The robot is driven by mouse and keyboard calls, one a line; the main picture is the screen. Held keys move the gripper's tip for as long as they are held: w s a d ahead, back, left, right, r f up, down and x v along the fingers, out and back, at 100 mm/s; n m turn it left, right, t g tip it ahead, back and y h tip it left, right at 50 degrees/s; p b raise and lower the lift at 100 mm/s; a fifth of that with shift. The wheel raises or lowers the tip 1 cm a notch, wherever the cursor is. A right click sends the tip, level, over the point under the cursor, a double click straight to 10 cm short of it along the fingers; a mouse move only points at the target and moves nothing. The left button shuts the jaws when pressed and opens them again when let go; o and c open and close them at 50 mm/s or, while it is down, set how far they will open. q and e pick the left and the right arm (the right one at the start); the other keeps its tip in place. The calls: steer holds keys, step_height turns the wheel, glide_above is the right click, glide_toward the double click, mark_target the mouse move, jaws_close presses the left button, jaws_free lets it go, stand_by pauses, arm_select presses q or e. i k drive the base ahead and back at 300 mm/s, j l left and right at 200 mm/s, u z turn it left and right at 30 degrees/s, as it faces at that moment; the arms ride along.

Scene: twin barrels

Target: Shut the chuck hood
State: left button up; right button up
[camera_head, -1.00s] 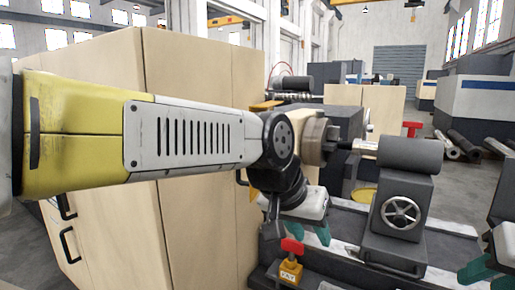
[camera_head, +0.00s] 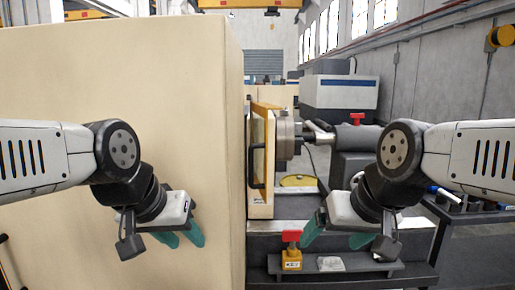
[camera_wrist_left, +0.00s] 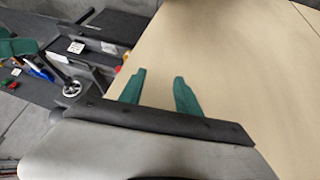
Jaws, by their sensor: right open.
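The chuck hood (camera_head: 262,160) appears to be the narrow yellow-edged panel with a black bar handle, beside the large beige cabinet and just in front of the round metal chuck (camera_head: 286,140). How far it stands open is hard to tell. My left gripper (camera_head: 185,236) is open and empty, in front of the cabinet and left of the hood. Its two teal fingers show apart in the left wrist view (camera_wrist_left: 158,92), against the beige panel. My right gripper (camera_head: 336,240) is open and empty, right of the hood and above the lathe bed.
The beige cabinet (camera_head: 120,90) fills the left side. A red-topped yellow switch box (camera_head: 291,255) stands at the lathe's front. The grey tailstock (camera_head: 352,145) is behind my right arm. A side table (camera_head: 465,212) with tools is at the right.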

mark_target(262, 108)
steer(key=k, duration=0.3)
steer(key=k+l, duration=0.45)
steer(key=l, duration=0.15)
